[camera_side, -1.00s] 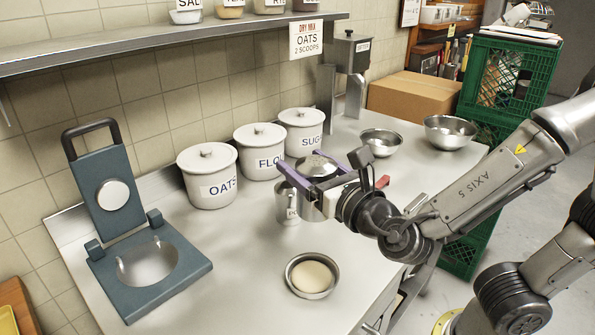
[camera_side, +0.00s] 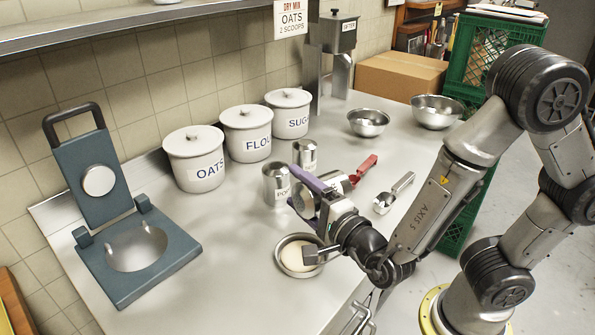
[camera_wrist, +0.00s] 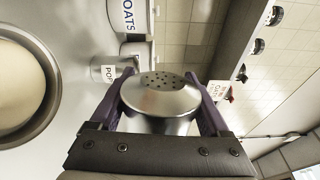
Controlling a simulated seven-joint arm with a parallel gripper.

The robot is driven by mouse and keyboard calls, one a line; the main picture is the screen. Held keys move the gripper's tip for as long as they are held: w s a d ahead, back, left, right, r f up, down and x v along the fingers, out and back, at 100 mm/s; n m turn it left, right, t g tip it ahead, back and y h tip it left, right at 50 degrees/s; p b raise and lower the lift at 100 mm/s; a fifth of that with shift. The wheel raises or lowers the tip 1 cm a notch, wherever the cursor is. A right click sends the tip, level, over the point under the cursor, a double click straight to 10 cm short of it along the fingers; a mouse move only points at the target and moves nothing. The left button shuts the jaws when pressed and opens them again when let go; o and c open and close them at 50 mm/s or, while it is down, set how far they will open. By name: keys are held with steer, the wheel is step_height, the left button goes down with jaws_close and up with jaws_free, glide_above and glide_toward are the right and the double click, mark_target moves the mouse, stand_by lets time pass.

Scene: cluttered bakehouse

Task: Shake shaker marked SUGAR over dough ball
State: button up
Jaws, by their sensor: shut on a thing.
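My gripper (camera_side: 302,193), with purple fingers, is shut on a metal shaker (camera_side: 303,202). The shaker is tipped on its side, its top toward the left in the side view. The wrist view shows its domed, perforated lid (camera_wrist: 160,88) between the fingers. Its label is hidden, so I cannot read whether it says SUGAR. The pale dough ball (camera_side: 297,261) sits in a small metal bowl (camera_side: 281,262) below the gripper, partly covered by my gripper's parts. The dough ball (camera_wrist: 16,88) is at the left edge of the wrist view.
Two other metal shakers (camera_side: 276,187) (camera_side: 307,152) stand behind the gripper. A red-handled scoop (camera_side: 365,168) and a metal scoop (camera_side: 393,193) lie to the right. Canisters (camera_side: 195,166) line the wall. A blue press (camera_side: 135,255) stands left, with clear counter between it and the bowl.

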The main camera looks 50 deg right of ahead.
step_height(320, 180, down, 6)
steer(key=n, duration=0.7)
steer(key=shift+a+r, duration=0.1)
steer(key=shift+a, duration=0.05)
step_height(320, 180, up, 7)
steer(key=m, duration=0.9)
steer(key=shift+m, duration=0.4)
steer(key=shift+m, duration=0.3)
